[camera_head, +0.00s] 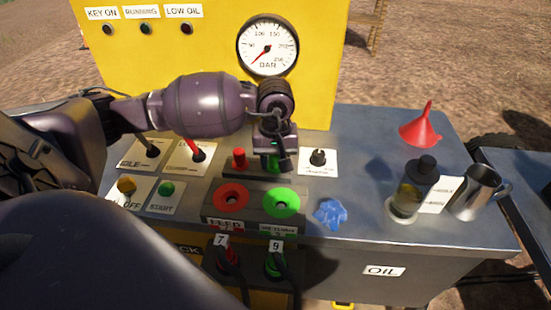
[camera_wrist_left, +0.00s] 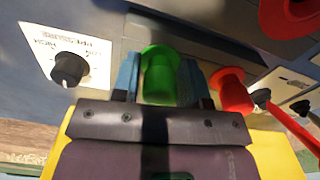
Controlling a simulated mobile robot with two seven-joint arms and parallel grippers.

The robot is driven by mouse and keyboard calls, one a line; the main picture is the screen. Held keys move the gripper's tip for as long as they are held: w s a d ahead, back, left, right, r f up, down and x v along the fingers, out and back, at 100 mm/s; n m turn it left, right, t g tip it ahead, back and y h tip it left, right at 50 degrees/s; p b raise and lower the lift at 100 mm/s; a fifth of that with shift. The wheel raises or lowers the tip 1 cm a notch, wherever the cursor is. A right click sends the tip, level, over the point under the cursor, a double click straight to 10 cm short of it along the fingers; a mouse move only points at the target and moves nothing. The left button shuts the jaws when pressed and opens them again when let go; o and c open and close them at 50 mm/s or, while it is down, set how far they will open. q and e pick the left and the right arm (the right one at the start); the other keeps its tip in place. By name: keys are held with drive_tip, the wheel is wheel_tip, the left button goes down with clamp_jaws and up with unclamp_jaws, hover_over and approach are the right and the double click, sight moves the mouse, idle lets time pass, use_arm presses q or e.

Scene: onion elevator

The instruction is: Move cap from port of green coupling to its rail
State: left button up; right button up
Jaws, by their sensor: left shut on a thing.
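The green coupling (camera_head: 281,202) is a green ring with an open, uncapped port on the front panel. My left gripper (camera_head: 274,163) is just behind it, pointing down, with its fingers shut on the green cap. The green cap (camera_wrist_left: 158,75) shows clearly between the two blue-grey fingertips in the left wrist view (camera_wrist_left: 158,82); in the head view the gripper mostly hides it. The cap is at the rail strip behind the couplings, beside the red cap (camera_head: 239,159). I cannot tell whether it touches the rail. My right gripper is not in view.
The red coupling (camera_head: 231,198) is left of the green one. A black knob (camera_head: 318,157) is close to the right of my gripper. A blue rag (camera_head: 330,214), a jar (camera_head: 409,195), a red funnel (camera_head: 421,128) and a metal mug (camera_head: 477,192) stand farther right.

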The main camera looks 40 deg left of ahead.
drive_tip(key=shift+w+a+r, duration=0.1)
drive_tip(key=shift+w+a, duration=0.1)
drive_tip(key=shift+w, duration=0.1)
use_arm(q)
drive_tip(key=o, duration=1.4)
drive_tip(key=shift+r+p, duration=0.55)
drive_tip(key=shift+r, duration=1.65)
drive_tip(key=shift+r+p, duration=0.4)
drive_tip(key=shift+r, duration=0.95)
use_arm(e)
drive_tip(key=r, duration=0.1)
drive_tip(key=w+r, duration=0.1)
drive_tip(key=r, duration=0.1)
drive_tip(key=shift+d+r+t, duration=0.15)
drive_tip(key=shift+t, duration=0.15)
